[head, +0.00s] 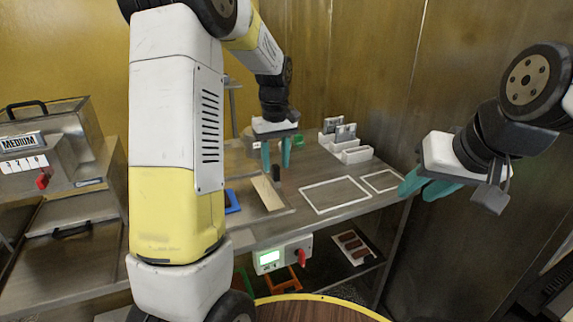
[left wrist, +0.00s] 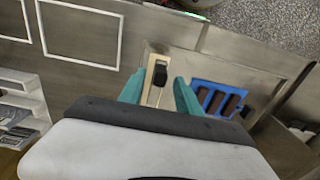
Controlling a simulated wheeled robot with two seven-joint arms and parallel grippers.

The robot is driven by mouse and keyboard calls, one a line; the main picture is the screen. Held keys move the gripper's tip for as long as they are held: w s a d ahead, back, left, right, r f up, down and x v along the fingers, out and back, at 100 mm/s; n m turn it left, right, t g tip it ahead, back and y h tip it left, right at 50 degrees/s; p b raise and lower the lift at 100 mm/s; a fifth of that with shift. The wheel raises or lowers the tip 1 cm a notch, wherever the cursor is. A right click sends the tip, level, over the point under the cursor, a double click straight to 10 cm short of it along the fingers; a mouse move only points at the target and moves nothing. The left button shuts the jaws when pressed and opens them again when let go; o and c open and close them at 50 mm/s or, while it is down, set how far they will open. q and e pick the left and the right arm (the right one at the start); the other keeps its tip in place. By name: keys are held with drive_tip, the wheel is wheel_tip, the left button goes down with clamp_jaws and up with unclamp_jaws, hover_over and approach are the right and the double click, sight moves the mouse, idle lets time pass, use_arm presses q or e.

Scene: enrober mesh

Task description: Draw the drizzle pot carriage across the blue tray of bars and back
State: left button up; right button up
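The blue tray (left wrist: 194,84) holds several dark brown bars (left wrist: 231,104) in the left wrist view. In the head view only a corner of the tray (head: 232,201) shows beside my arm. A black upright knob (left wrist: 160,75) stands on a pale plate (left wrist: 148,92), apparently the drizzle pot carriage, beside the tray. The knob (head: 276,173) also shows in the head view. My left gripper (head: 276,152) is open above the knob; its teal fingers (left wrist: 159,80) appear either side of it, with no contact visible. My right gripper (head: 415,194) is open and empty, off the table's right end.
White rectangular outlines (head: 336,194) mark the table right of the plate. White bins (head: 347,147) stand at the back. A control box (head: 283,256) with a red knob sits under the front edge. A metal machine labelled MEDIUM (head: 45,150) stands at the left.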

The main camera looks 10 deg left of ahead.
sight(276, 165)
use_arm(q)
drive_tip(key=shift+f, duration=1.5)
clamp_jaws()
